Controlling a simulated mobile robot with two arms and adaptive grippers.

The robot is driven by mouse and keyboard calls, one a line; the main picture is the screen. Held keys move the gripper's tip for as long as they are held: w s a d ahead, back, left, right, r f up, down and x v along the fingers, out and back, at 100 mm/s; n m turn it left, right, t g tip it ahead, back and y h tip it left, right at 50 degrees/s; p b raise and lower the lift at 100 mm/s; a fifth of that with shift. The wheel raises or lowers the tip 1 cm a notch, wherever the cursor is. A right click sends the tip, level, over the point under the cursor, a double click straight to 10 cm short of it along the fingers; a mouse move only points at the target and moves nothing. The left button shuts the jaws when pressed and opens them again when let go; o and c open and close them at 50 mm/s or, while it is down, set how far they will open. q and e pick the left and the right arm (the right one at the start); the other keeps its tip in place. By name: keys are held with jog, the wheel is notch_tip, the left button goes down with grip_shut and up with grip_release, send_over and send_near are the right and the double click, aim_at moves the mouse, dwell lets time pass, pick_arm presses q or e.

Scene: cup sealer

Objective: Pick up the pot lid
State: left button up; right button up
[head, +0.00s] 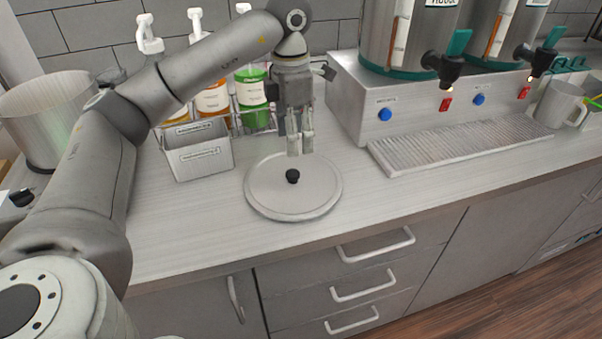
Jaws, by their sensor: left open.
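The pot lid (270,193) is a round, light grey disc with a small black knob (292,176) at its middle. It lies flat on the counter near the front edge. My left gripper (300,150) points down over the far part of the lid, just behind the knob in the picture. Its fingers are open and empty, and the knob is not between them. I cannot tell the exact height of the fingertips above the lid. My right gripper is not in view.
A metal pot (45,115) stands at the far left. A grey bin (198,155) and pump bottles (253,100) stand behind the lid. A dispenser base (420,100) with a drip tray (460,143) is on the right. Counter (190,215) left of the lid is clear.

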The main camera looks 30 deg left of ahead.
aim_at(293, 173)
pick_arm(q)
jog(key=f, duration=0.4)
jog(key=shift+s+a+p, duration=0.2)
jog(key=shift+a+p, duration=0.15)
jog(key=shift+a, duration=0.05)
jog(key=shift+f, duration=0.4)
jog(key=f, duration=0.1)
jog(key=f+p, duration=0.1)
jog(key=f, duration=0.3)
jog(key=shift+w+p, duration=0.25)
jog(key=shift+p, duration=0.15)
jog(key=shift+f, duration=0.25)
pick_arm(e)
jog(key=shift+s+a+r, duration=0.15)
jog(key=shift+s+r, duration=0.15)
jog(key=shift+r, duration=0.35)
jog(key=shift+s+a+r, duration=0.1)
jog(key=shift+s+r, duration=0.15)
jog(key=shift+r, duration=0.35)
pick_arm(q)
jog(key=shift+c, duration=0.4)
grip_shut()
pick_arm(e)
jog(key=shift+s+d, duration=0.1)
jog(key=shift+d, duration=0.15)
